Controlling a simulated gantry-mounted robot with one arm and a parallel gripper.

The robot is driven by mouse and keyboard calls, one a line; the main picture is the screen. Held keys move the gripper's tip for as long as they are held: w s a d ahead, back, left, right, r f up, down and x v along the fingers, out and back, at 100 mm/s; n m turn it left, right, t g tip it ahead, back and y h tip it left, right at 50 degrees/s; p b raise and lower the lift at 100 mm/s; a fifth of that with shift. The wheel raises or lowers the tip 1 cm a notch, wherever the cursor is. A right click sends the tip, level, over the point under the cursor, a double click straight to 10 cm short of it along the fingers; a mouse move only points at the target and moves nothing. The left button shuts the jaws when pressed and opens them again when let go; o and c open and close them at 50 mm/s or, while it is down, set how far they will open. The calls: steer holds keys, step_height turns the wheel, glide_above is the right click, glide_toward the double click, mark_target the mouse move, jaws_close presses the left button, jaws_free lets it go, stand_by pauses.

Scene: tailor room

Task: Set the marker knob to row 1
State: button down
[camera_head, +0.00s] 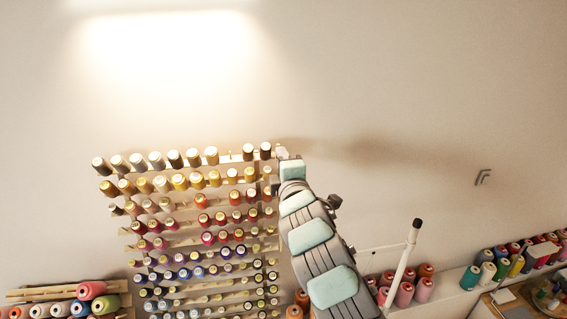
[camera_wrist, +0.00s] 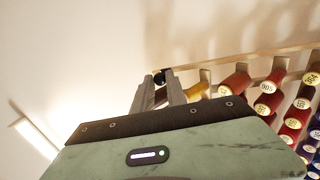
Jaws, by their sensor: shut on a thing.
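The thread rack (camera_head: 185,226) hangs on the wall in the head view, with several rows of spools. My gripper (camera_head: 281,152) is at its top right corner, level with the top row. In the wrist view my gripper (camera_wrist: 161,80) has its two fingers closed around a small dark round thing, which looks like the marker knob (camera_wrist: 159,78). The knob sits by a pale wooden rail (camera_wrist: 235,62) of the rack. In the head view I cannot make the knob out. The fingers hide part of it, and no row numbers are readable.
Yellow and red spools (camera_wrist: 237,81) stand close to the right of my fingers in the wrist view. A white stand (camera_head: 409,255) with a dark tip rises right of my arm. More cones (camera_head: 517,258) line a shelf at the right. The wall above the rack is clear.

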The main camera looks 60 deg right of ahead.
steer(key=c, duration=1.3)
jaws_free()
steer(key=shift+r, duration=0.25)
steer(key=shift+c, duration=0.2)
steer(key=b+v, duration=1)
steer(key=b, duration=0.2)
steer(key=shift+s+a, duration=0.25)
steer(key=shift+a, duration=0.05)
